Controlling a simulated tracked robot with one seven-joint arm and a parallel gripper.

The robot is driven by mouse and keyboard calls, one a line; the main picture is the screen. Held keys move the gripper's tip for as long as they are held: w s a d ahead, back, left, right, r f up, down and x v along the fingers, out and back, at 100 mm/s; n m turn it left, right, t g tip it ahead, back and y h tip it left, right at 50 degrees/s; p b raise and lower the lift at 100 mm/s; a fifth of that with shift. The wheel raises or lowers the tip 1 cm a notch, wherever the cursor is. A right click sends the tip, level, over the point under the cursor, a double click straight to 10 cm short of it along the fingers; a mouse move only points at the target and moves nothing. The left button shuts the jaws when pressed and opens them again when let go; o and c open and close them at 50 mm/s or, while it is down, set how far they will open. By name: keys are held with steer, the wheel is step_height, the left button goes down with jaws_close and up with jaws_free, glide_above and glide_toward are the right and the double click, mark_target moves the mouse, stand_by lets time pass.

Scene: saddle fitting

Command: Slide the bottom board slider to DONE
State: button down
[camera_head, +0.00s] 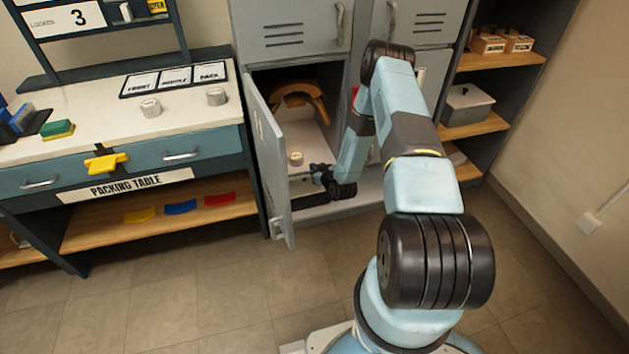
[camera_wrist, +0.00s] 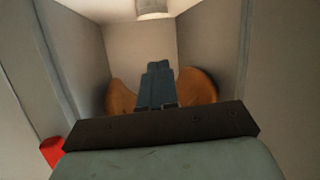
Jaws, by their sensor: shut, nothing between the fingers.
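The board (camera_head: 100,45) stands at the back of the packing table, cut off by the top left of the head view. A white piece (camera_head: 125,12) and a yellow tag (camera_head: 156,6) show on it; I cannot tell which is the bottom slider, and DONE is not legible. My gripper (camera_head: 318,172) is at the open lower locker, far from the board. In the wrist view my gripper (camera_wrist: 156,75) is shut and empty, pointing into the locker towards the brown saddle (camera_head: 300,100), which also shows behind the fingers (camera_wrist: 200,88).
The open locker door (camera_head: 268,165) stands between my gripper and the packing table (camera_head: 100,130). A small white cylinder (camera_head: 295,157) sits on the locker floor. Two pale cylinders (camera_head: 151,108) (camera_head: 216,96) stand on the table. Shelves (camera_head: 490,60) stand at the right.

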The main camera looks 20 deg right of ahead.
step_height(320, 180, up, 32)
steer(key=w+d+g+h, duration=0.2)
steer(key=g, duration=0.1)
steer(key=s+a+r+g+h, duration=0.1)
steer(key=s+r, duration=0.5)
steer(key=r, duration=0.3)
steer(key=s+r+g+h, duration=0.1)
steer(key=s+r, duration=0.6)
steer(key=r, duration=0.3)
steer(key=s+a+r+m+g, duration=0.1)
steer(key=s+r, duration=0.2)
steer(key=s, duration=0.8)
steer(key=s+a+r+m+g, duration=0.1)
steer(key=s+r, duration=0.3)
steer(key=s, duration=0.7)
steer(key=s+a+r+m+g, duration=0.1)
steer(key=s+r, duration=0.2)
steer(key=s, duration=0.8)
steer(key=shift+r+y, duration=0.35)
steer(key=shift+y, duration=0.05)
steer(key=shift+s, duration=0.1)
